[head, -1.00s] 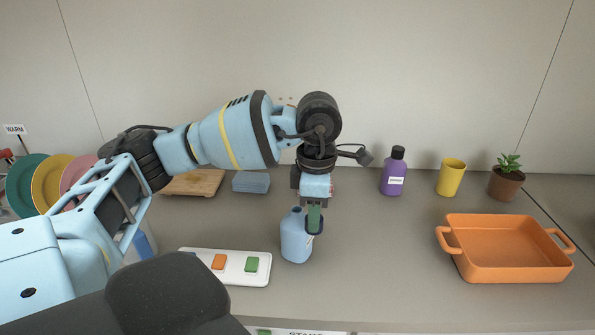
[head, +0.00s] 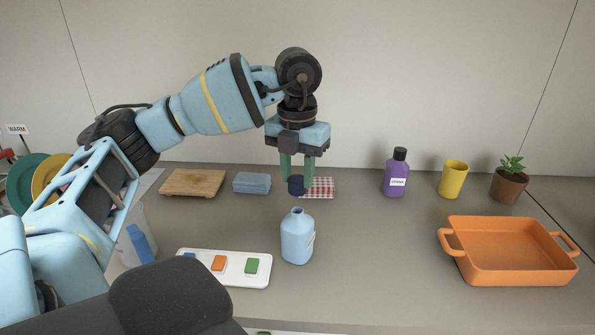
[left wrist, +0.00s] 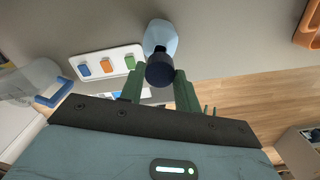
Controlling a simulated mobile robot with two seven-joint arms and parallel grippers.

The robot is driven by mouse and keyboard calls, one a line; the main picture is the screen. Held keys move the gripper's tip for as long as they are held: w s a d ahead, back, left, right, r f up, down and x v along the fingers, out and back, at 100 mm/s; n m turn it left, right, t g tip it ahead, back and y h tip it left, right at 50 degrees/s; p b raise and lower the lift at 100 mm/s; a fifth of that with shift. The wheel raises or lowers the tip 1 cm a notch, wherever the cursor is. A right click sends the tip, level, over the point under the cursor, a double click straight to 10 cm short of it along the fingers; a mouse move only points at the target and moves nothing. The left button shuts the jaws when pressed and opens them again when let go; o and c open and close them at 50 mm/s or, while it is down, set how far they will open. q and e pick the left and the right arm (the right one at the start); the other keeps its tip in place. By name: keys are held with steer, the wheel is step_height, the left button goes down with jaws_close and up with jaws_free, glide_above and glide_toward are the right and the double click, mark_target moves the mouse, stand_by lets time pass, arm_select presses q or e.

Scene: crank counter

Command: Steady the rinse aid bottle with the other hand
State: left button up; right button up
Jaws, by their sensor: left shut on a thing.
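A light blue bottle (head: 297,238) stands upright on the counter, its neck uncapped; its label is too small to read. I cannot tell for sure that it is the rinse aid bottle. My left gripper (head: 296,184) is above it, pointing down, shut on a dark blue cap (head: 295,186). The cap is clear of the bottle's neck. In the left wrist view the cap (left wrist: 160,70) sits between the green fingers, with the bottle (left wrist: 161,37) partly hidden behind it. My right gripper is not in view.
A white tray (head: 198,277) with coloured blocks lies left of the bottle. A purple bottle (head: 395,178), yellow cup (head: 453,180), potted plant (head: 509,184) and orange dish (head: 508,277) stand to the right.

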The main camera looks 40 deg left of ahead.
mark_target(297, 179)
arm_select(q)
steer(key=shift+r+p, duration=0.1)
steer(key=shift+p, duration=0.2)
steer(key=shift+f+b, duration=0.45)
steer(key=shift+f, duration=1.8)
steer(key=shift+p, duration=0.35)
steer(key=shift+f, duration=0.95)
